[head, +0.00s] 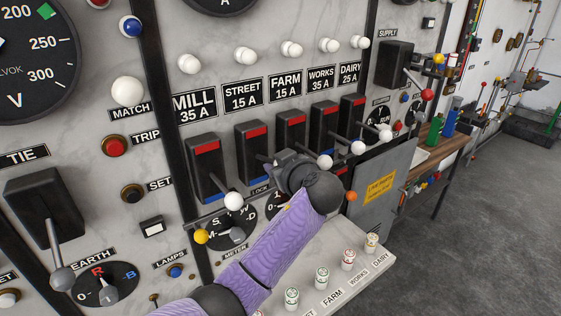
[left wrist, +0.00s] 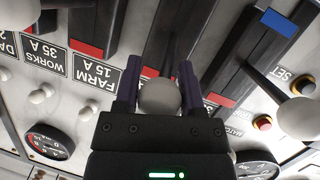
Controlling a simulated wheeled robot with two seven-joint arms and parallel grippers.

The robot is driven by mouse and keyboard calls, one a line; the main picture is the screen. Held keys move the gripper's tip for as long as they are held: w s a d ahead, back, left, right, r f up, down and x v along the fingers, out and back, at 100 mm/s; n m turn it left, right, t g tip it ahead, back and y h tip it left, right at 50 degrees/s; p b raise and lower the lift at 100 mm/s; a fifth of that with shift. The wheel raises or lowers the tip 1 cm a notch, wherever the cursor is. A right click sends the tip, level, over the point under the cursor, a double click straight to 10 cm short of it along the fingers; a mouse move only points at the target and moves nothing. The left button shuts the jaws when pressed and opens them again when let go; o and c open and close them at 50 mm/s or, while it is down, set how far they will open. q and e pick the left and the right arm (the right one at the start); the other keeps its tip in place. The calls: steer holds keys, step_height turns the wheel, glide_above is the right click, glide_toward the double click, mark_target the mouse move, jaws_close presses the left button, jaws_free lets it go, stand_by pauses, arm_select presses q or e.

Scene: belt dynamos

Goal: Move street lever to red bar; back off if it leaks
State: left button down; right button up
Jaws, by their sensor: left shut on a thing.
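The street switch (head: 252,150) is a tall black housing below the STREET 15 A label (head: 242,95), with a red bar (head: 257,132) near its top. My left gripper (head: 285,168) is at this housing's lower part, below the red bar. In the left wrist view, my left gripper (left wrist: 160,90) has its two dark fingers shut on a pale round knob (left wrist: 159,98), which I take to be the street lever's. The lever's shaft is mostly hidden behind the gripper. No leak indication can be made out. My right gripper is in neither view.
The mill lever's white knob (head: 233,201) is close at left and the farm lever's white knob (head: 325,162) close at right. A meter selector (head: 232,236) sits below. A ledge (head: 345,262) with several small labelled fittings projects beneath my arm.

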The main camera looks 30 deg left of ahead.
arm_select(q)
steer(key=r+h+p, duration=0.1)
steer(key=r+g+p, duration=0.1)
steer(key=p, duration=0.1)
steer(key=shift+w+a+r+h, duration=0.1)
steer(key=shift+a+r+h, duration=0.05)
steer(key=shift+a+h, duration=0.2)
steer(key=shift+w+a+r+n+g+h+p, duration=0.15)
steer(key=shift+a+r+n+g+h+p, duration=0.2)
steer(key=shift+h+p, duration=0.7)
steer(key=shift+d, duration=0.1)
steer(key=shift+c, duration=1)
jaws_free()
steer(key=b+v, duration=0.1)
steer(key=v, duration=0.9)
